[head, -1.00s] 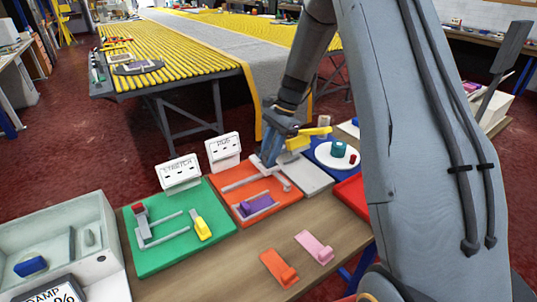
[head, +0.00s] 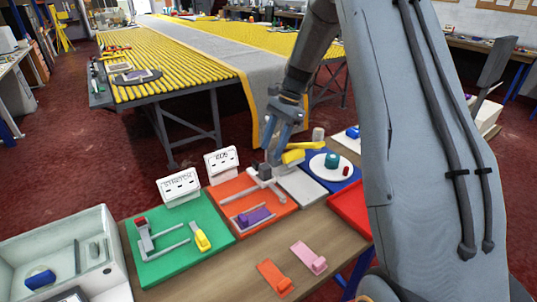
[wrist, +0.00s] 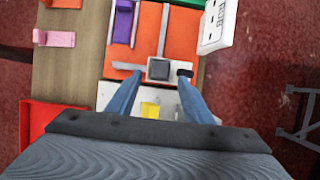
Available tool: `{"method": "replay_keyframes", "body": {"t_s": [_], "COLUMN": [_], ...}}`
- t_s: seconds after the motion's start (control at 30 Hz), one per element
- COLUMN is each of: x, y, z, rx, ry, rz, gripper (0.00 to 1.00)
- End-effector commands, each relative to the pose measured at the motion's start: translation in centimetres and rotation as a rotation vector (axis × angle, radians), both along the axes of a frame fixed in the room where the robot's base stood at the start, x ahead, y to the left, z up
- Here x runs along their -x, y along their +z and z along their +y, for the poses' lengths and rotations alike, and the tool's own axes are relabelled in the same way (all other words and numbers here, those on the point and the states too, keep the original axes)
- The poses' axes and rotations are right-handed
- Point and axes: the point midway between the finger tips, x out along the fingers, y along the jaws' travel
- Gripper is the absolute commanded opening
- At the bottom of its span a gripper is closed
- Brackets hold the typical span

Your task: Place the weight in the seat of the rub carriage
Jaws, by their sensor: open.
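A dark grey block, which looks like the weight (head: 265,172), stands upright at the carriage's middle. In the wrist view the weight (wrist: 158,68) shows as a dark square in the carriage, and the carriage bar (wrist: 128,66) extends to its left. My gripper (head: 275,157) is just above and behind the weight. In the wrist view my gripper (wrist: 160,84) has its blue fingers spread and nothing between them. The seat's floor is hidden.
A purple block (head: 253,216) lies in rails on the orange board. A yellow piece (head: 293,156) is near my fingers, by a grey board (head: 304,187). The white RUB sign (head: 221,163) stands behind. Bare wood is in front.

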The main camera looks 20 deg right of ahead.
Motion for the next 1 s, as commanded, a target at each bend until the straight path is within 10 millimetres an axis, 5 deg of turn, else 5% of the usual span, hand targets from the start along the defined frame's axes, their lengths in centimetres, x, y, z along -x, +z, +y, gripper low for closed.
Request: {"method": "replay_keyframes", "body": {"t_s": [0.3, 0.47, 1.0], "x": [-0.3, 2.1, 22.5], "y": [3.3, 4.0, 5.3], "z": [-1.2, -0.5, 2.7], "rx": [0.004, 0.046, 0.334], "ry": [0.007, 0.113, 1.044], "rz": [-0.004, -0.062, -0.454], "gripper": [0.47, 0.47, 0.47]}}
